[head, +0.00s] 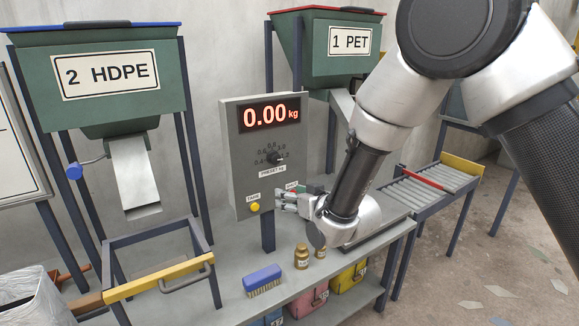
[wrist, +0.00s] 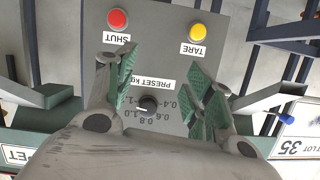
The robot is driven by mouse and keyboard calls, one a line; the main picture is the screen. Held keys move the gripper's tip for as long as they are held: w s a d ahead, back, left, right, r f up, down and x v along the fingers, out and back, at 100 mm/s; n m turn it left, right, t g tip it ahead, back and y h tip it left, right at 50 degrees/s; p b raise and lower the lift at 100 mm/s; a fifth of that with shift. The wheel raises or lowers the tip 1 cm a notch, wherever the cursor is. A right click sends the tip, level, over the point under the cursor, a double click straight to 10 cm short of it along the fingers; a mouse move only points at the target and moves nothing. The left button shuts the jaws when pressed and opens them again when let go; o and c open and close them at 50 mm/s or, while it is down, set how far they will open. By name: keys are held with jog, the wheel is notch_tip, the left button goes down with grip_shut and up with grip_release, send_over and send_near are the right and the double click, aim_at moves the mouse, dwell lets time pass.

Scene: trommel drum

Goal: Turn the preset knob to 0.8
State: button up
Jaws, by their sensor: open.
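The preset knob (head: 273,157) is a small dark dial on the grey control box, with a scale of numbers around it and a "PRESET kg" label below. Its light mark appears to point right, near 1.2. My gripper (head: 284,198) is in front of the box's lower part, below and right of the knob. In the wrist view the panel is upside down; the knob (wrist: 148,103) shows between the open fingers of my gripper (wrist: 158,78). The fingers look apart from the knob and hold nothing.
The display (head: 269,112) reads 0.00 kg. A yellow TARE button (head: 255,207) and a red SHUT button (wrist: 118,19) sit near my fingers. Brass weights (head: 302,257) and a blue brush (head: 262,280) stand on the bench below. A metal frame (head: 160,279) stands left.

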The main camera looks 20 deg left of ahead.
aim_at(277, 160)
notch_tip(277, 160, up, 7)
jog(key=w+t+y, duration=0.1)
jog(key=t+y, duration=0.1)
jog(key=shift+m, duration=0.3)
jog(key=x, duration=0.8)
jog(key=shift+a+r, duration=0.1)
jog(key=shift+r, duration=0.25)
jog(key=c, duration=1)
